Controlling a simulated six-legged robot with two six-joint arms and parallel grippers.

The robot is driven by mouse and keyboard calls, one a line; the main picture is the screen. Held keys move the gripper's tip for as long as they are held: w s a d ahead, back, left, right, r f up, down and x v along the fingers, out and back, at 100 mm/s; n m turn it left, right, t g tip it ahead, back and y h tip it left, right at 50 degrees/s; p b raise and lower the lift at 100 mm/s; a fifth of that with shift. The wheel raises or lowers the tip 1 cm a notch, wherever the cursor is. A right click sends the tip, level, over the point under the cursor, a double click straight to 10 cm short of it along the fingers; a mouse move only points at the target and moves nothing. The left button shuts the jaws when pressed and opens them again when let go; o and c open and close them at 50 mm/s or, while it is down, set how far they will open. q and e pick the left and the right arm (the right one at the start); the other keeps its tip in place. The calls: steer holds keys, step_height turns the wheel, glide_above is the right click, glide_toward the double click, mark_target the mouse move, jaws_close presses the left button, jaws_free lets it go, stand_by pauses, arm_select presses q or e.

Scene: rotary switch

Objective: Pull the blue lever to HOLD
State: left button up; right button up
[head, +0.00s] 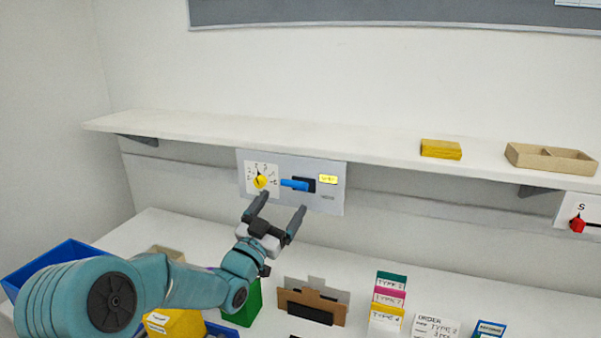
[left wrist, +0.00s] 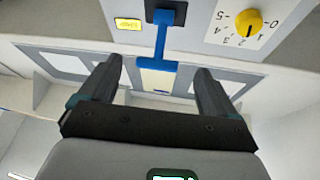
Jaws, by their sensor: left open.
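The blue lever (head: 295,185) sticks out from a dark slot on a grey panel (head: 335,200) under the shelf. In the left wrist view the lever (left wrist: 160,40) shows as a stem with a crossbar at its end. A lit yellow label (head: 328,179) is beside it; its text is too small to read surely. A yellow rotary knob (head: 260,181) with a numbered dial is on the panel's left. My left gripper (head: 281,204) is open and empty, just below and in front of the lever, with the crossbar beyond and between its fingers in the left wrist view. My right gripper is not in view.
A white shelf (head: 200,127) runs above the panel, holding a yellow block (head: 441,149) and a cardboard tray (head: 552,169). A red knob (head: 578,224) is at far right. Below are a blue bin (head: 50,262), a green box (head: 246,303), a cardboard holder (head: 330,303) and cards (head: 388,298).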

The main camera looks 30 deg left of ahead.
mark_target(297, 182)
arm_select(q)
steer(key=p+x, duration=0.3)
steer(key=x, duration=0.5)
steer(key=shift+w+r, duration=0.15)
steer(key=shift+r, duration=0.05)
steer(key=shift+w+r, duration=0.15)
steer(key=shift+w, duration=0.3)
